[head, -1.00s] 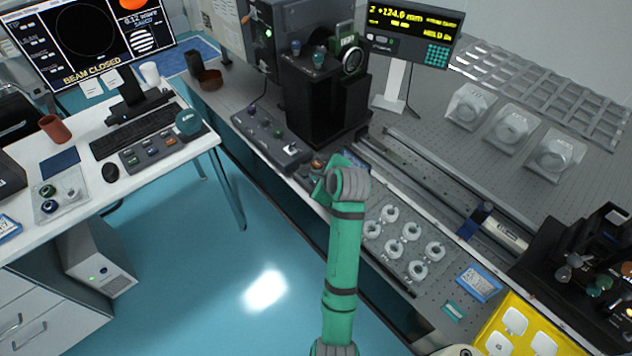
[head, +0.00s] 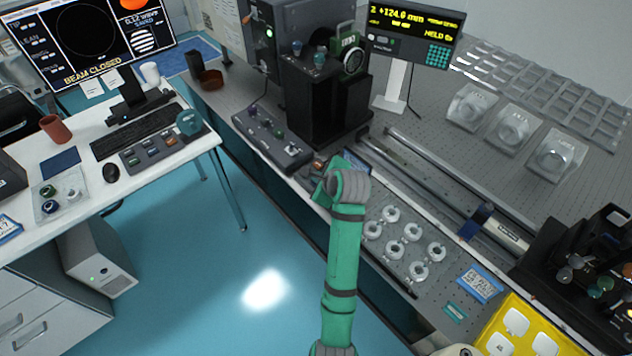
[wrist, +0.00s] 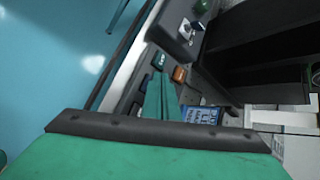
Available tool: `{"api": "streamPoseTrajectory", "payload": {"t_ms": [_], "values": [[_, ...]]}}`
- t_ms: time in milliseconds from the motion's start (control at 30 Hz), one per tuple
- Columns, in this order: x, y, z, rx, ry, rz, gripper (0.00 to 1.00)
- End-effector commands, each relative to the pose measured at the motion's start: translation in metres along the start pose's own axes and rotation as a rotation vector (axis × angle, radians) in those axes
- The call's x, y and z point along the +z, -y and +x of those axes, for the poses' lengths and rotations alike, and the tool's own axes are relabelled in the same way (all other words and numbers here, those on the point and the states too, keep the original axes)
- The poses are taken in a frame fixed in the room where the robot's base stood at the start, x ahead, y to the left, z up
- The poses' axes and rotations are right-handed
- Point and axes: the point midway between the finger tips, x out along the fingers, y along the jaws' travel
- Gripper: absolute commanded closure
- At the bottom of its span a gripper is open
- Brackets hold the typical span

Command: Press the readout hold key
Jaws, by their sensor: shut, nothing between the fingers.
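My gripper (wrist: 160,98) is shut and empty, its green fingers pointing at a small dark teal key (wrist: 158,60) with pale lettering. The fingertips are right beside or on this key; I cannot tell if they touch. An orange key (wrist: 179,74) sits just to its right and also shows in the head view (head: 318,165). In the head view my gripper (head: 322,190) is at the bench's front edge and the teal key is hidden. The readout (head: 412,35) shows yellow text, with "+124.0 mm" at top and what looks like "HELD" at lower right.
A grey control box (head: 268,138) with knobs lies left of the keys. A black instrument (head: 325,95) stands behind them. Open floor lies in front.

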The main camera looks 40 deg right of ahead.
Motion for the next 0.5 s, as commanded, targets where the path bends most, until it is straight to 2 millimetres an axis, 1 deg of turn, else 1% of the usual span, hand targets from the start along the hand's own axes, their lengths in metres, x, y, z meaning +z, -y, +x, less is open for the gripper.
{"api": "streamPoseTrajectory", "payload": {"t_ms": [300, 500], "values": [[0.0026, -0.0017, 0.0008, 0.002, 0.002, -0.003, 1.0], [-0.0004, -0.0011, 0.0013, 0.0, 0.0, 0.0, 1.0]]}}
